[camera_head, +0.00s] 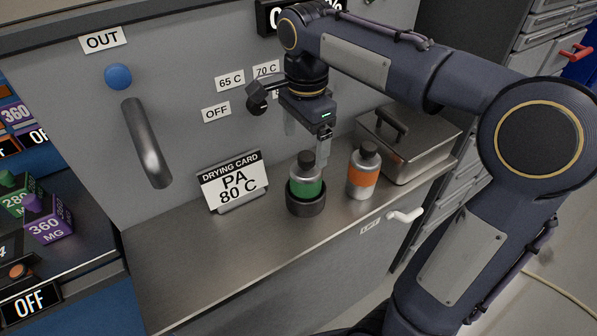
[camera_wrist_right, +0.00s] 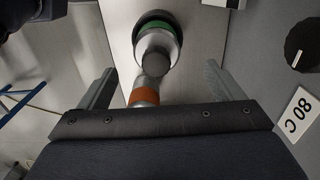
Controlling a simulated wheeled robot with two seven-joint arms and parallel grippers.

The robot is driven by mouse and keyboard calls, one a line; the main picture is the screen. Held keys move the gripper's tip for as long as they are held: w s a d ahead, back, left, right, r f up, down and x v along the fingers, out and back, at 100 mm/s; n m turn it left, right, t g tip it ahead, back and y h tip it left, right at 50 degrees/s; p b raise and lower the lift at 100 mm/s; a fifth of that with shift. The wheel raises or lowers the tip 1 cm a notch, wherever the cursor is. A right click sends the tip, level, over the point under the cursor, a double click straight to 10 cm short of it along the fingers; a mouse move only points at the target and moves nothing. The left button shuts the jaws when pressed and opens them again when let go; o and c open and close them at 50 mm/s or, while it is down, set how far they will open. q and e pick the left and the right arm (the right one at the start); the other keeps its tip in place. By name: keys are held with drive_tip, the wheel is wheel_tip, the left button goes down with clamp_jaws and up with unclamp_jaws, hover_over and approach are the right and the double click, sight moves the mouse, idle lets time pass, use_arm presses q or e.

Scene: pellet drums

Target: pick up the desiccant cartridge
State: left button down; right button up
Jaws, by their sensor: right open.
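Two grey, dark-capped cartridges stand upright on the steel ledge (camera_head: 200,270) in the head view. The green-banded cartridge (camera_head: 306,188) sits in a dark round holder (camera_head: 305,207). The orange-banded cartridge (camera_head: 363,177) stands to its right, directly on the ledge. I cannot tell which is the desiccant. My right gripper (camera_head: 308,148) is open and empty, pointing down above and near the green-banded one. In the right wrist view, the green-banded cartridge (camera_wrist_right: 155,45) and the orange-banded cartridge (camera_wrist_right: 145,96) both show between the open fingers. My left gripper is not in view.
A drying card (camera_head: 234,182) reading PA 80 C stands to the left on the ledge. A lidded steel box (camera_head: 405,145) stands at the right. A big door handle (camera_head: 147,143) and a dial (camera_head: 258,95) stick out from the grey panel. The ledge's left part is clear.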

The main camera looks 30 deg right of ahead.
sight(306, 167)
drive_tip(key=f, duration=0.7)
drive_tip(key=shift+s+d+f, duration=0.1)
drive_tip(key=shift+s+f, duration=0.15)
drive_tip(key=shift+f, duration=0.1)
drive_tip(key=c, duration=1.3)
drive_tip(key=shift+o, duration=0.2)
drive_tip(key=shift+r, duration=0.15)
